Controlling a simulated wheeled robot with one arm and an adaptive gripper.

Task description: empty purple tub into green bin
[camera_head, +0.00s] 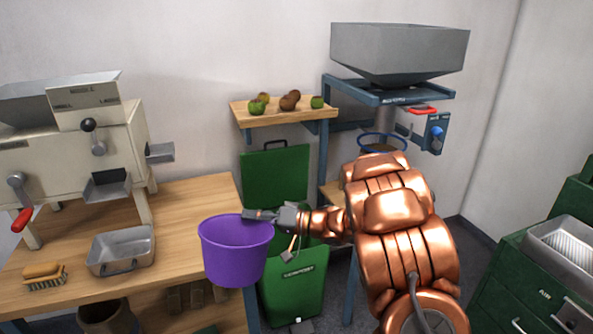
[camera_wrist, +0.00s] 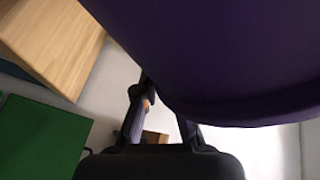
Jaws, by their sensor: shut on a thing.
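The purple tub (camera_head: 236,252) is upright in the head view, in front of the wooden bench's right edge. My gripper (camera_head: 262,215) is shut on its rim at the right side. In the wrist view the tub's dark purple wall (camera_wrist: 230,60) fills the upper right, and my gripper's fingers (camera_wrist: 160,115) reach up to it. The tub's contents cannot be seen. The green bin (camera_head: 292,285) stands on the floor to the right of the tub, with its lid (camera_head: 275,178) raised behind. My gripper and forearm cover part of its opening.
The wooden bench (camera_head: 190,205) carries a cream machine (camera_head: 95,135), a metal tray (camera_head: 122,250) and a brush (camera_head: 44,274). A small shelf (camera_head: 285,112) holds several chestnuts and green husks. A hopper stand (camera_head: 395,95) is behind my arm. Green drawers (camera_head: 500,290) stand at right.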

